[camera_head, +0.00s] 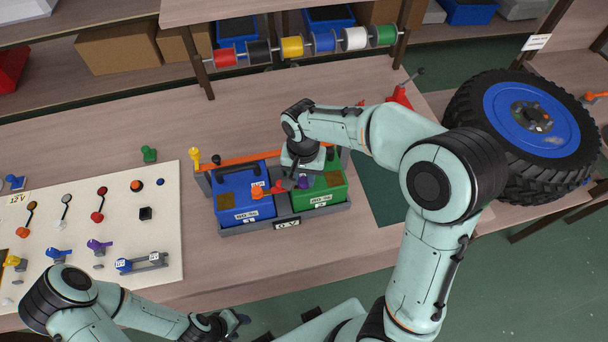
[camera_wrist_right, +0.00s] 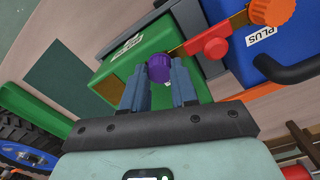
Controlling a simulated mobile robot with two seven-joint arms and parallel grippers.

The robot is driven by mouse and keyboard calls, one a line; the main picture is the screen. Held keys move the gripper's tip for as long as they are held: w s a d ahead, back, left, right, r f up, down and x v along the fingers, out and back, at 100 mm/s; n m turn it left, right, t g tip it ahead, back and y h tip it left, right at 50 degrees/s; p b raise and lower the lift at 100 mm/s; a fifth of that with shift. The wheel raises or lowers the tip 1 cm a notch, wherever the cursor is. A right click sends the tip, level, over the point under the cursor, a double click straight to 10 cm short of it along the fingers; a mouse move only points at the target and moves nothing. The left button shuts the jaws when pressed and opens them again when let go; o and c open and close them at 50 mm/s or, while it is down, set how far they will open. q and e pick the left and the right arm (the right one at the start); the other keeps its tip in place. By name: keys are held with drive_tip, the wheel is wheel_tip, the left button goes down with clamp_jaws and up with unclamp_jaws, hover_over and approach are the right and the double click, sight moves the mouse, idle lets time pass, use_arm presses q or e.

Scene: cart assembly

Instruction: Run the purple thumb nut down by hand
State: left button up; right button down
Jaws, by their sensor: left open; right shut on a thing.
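The purple thumb nut (camera_wrist_right: 159,67) sits on top of the green battery (camera_wrist_right: 143,50), at the end of a strip that runs toward the blue battery (camera_wrist_right: 270,60). My right gripper (camera_wrist_right: 160,80) is shut on the purple nut, one finger on each side of it. In the head view the purple nut (camera_head: 306,181) shows just below my right gripper (camera_head: 300,172), over the green battery (camera_head: 322,190). The blue battery (camera_head: 240,196) stands to its left in the same grey tray (camera_head: 285,217). My left gripper (camera_head: 235,320) is open and empty near the bottom of the head view.
A red knob (camera_wrist_right: 215,48) and an orange knob (camera_wrist_right: 271,11) sit on the strip close to my right fingers. An orange bar (camera_head: 235,160) runs behind the batteries. A white panel (camera_head: 120,210) with switches lies left; a big wheel (camera_head: 530,120) stands right.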

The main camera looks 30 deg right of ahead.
drive_tip(key=c, duration=0.8)
unclamp_jaws()
drive_tip(key=shift+m, duration=0.3)
use_arm(q)
drive_tip(key=shift+w+r+p, duration=0.75)
drive_tip(key=shift+w+r, duration=0.2)
drive_tip(key=shift+r, duration=0.05)
use_arm(e)
wheel_tip(320, 180, up, 13)
drive_tip(key=shift+w+r, duration=0.1)
drive_tip(key=shift+r, duration=0.1)
drive_tip(key=shift+a, duration=0.1)
